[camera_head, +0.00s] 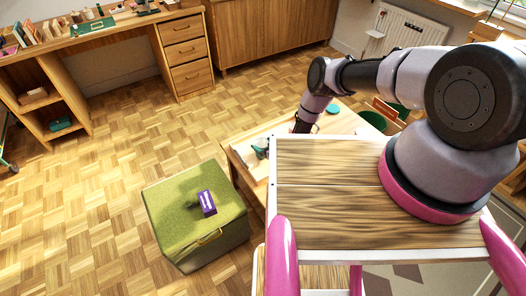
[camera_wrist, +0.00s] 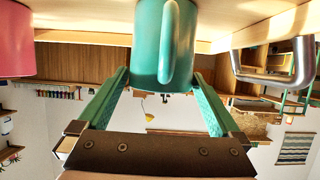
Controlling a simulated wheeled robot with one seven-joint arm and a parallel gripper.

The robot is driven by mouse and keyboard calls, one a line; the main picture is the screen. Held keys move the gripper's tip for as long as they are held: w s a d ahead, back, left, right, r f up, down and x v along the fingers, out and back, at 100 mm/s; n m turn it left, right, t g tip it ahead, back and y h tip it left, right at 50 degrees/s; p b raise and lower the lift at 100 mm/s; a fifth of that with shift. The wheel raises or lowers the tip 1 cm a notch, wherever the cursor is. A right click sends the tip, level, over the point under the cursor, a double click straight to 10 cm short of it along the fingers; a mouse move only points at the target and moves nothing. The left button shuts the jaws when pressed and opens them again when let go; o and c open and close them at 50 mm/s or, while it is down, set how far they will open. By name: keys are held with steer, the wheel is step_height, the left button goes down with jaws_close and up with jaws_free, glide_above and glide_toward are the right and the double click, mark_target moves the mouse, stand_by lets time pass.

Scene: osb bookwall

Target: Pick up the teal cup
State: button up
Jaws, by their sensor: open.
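The teal cup (camera_wrist: 165,45) is large in the wrist view, at the top middle, with its handle facing the camera. That view is upside down, so the cup hangs from the light wooden table top (camera_wrist: 75,18). My gripper (camera_wrist: 160,80) is open, with one teal finger to each side of the cup. The cup's near end shows between the fingers, and I cannot tell whether they touch it. In the head view I cannot make out the cup clearly; my own body and arm cover much of the table (camera_head: 345,121).
In the wrist view a pink object (camera_wrist: 15,40) stands left of the cup and a shiny metal object (camera_wrist: 275,62) right. In the head view a green box seat (camera_head: 170,215) with a purple box (camera_head: 207,203) stands left of the table. Parquet floor is clear further left.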

steer(key=c, duration=1.4)
steer(key=shift+o, duration=0.2)
